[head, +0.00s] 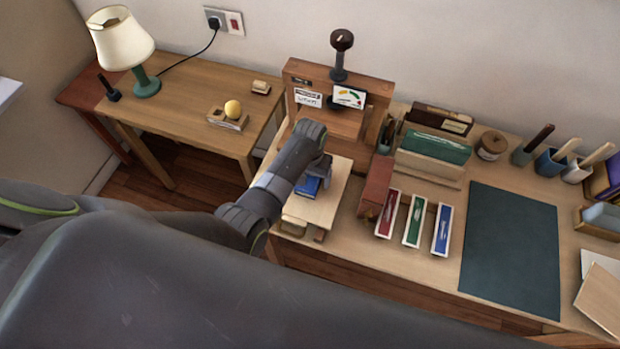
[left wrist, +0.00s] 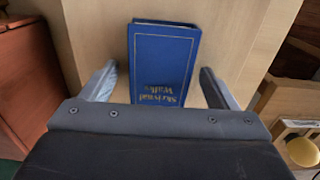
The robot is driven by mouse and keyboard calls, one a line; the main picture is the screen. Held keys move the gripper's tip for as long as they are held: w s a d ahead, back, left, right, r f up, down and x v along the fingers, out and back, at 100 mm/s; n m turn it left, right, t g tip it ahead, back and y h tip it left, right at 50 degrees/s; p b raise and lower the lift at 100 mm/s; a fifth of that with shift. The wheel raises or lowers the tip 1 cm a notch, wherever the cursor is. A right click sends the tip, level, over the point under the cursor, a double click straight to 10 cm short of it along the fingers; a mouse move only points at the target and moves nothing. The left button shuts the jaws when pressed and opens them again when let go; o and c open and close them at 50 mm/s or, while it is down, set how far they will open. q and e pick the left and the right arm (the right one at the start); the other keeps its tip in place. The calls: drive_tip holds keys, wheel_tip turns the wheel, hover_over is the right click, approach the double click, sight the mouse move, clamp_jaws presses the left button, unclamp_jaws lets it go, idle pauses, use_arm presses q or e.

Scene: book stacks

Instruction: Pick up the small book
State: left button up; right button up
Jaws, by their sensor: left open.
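The small book is blue with gold lettering on its cover. In the left wrist view the book (left wrist: 163,62) lies flat on a pale wooden board, between the two fingers of my left gripper (left wrist: 157,85). A gap shows on each side, so the fingers are apart from it. In the head view the book (head: 307,186) is partly hidden under my left gripper (head: 318,172), which is over the small pale stand (head: 328,205). My left gripper is open and empty. The near end of the book is hidden by the gripper body. My right gripper is not in view.
A brown wooden press (head: 338,80) stands just behind the stand. A reddish-brown box (head: 375,188) and red, green and blue narrow trays (head: 412,224) are to the right. A dark green mat (head: 510,245) lies clear. A lamp (head: 121,38) stands on the left table.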

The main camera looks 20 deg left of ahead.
use_arm(q)
drive_tip(key=c, duration=1.1)
